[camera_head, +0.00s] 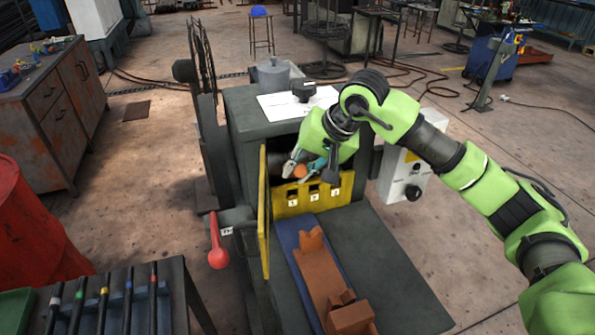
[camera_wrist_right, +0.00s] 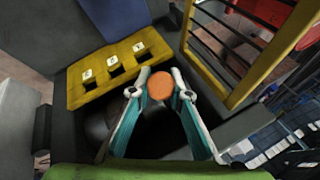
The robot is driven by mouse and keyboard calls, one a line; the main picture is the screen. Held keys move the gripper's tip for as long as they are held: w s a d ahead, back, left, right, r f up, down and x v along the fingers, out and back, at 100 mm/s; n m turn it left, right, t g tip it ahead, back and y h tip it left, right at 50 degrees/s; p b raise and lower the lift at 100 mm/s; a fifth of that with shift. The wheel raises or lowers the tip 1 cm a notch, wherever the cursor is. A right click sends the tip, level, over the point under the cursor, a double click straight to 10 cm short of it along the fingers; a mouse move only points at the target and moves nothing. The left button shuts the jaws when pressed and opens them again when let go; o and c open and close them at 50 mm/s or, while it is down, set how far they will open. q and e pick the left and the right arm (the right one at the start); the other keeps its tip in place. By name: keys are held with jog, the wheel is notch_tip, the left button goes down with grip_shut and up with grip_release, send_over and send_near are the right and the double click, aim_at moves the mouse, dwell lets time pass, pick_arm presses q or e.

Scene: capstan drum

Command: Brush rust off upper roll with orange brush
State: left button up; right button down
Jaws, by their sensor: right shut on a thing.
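My right gripper (camera_head: 300,169) reaches into the opening of the grey machine (camera_head: 262,118). It is shut on the orange brush (camera_head: 299,172), of which only a small rounded orange part shows. In the right wrist view the orange brush (camera_wrist_right: 160,86) sits between the fingertips of my right gripper (camera_wrist_right: 160,90). A dark rounded surface, perhaps a roll (camera_wrist_right: 100,127), lies in shadow behind the fingers. The upper roll cannot be told apart clearly, and rust or contact with the brush cannot be made out. My left gripper is not in view.
A yellow panel with three square holes (camera_head: 313,194) lies just below the gripper. An open yellow guard (camera_head: 264,215) stands left of the opening, beside a red-knobbed lever (camera_head: 218,255). Brown blocks (camera_head: 318,275) lie on the front plate. A control box (camera_head: 403,175) is at right.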

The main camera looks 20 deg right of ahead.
jog(key=shift+d+b, duration=1.35)
jog(key=shift+d, duration=4.55)
jog(key=shift+w+a, duration=0.1)
jog(key=shift+a, duration=2)
jog(key=shift+a, duration=4)
jog(key=shift+s+d+b, duration=0.1)
jog(key=shift+s+b, duration=0.1)
jog(key=shift+b, duration=0.1)
